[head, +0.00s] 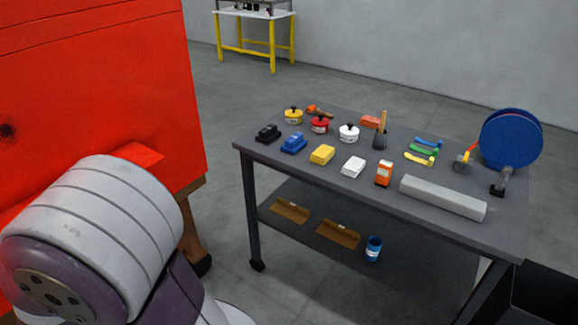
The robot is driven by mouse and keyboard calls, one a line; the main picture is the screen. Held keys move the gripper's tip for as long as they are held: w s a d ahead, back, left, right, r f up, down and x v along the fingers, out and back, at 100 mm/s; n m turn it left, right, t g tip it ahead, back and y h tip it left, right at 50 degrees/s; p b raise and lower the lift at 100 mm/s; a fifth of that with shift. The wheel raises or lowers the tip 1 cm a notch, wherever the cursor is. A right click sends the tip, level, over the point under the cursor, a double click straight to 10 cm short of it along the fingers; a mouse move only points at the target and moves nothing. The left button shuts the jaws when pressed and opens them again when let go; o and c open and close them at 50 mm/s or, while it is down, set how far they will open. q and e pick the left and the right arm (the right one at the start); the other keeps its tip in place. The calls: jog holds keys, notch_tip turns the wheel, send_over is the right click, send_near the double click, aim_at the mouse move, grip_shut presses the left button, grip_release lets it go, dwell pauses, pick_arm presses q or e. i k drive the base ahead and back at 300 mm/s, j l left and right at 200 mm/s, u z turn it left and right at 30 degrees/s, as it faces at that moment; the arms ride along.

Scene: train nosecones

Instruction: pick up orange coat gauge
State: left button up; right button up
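An orange device with a pale label and dark base, which looks like the orange coat gauge (384,173), stands upright near the front edge of the grey table (450,226). It is between a white block (353,166) and a long grey roll (443,198). Part of one of my arms fills the lower left, well apart from the table. Neither of my grippers shows in the head view.
Yellow (322,154), blue (294,143) and black blocks, small lidded tins and coloured tools share the tabletop. A blue disc (511,138) stands at the right end. A large red panel (95,80) is at left. Open floor lies between panel and table.

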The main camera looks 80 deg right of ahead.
aim_at(384, 170)
jog(key=z, duration=3.35)
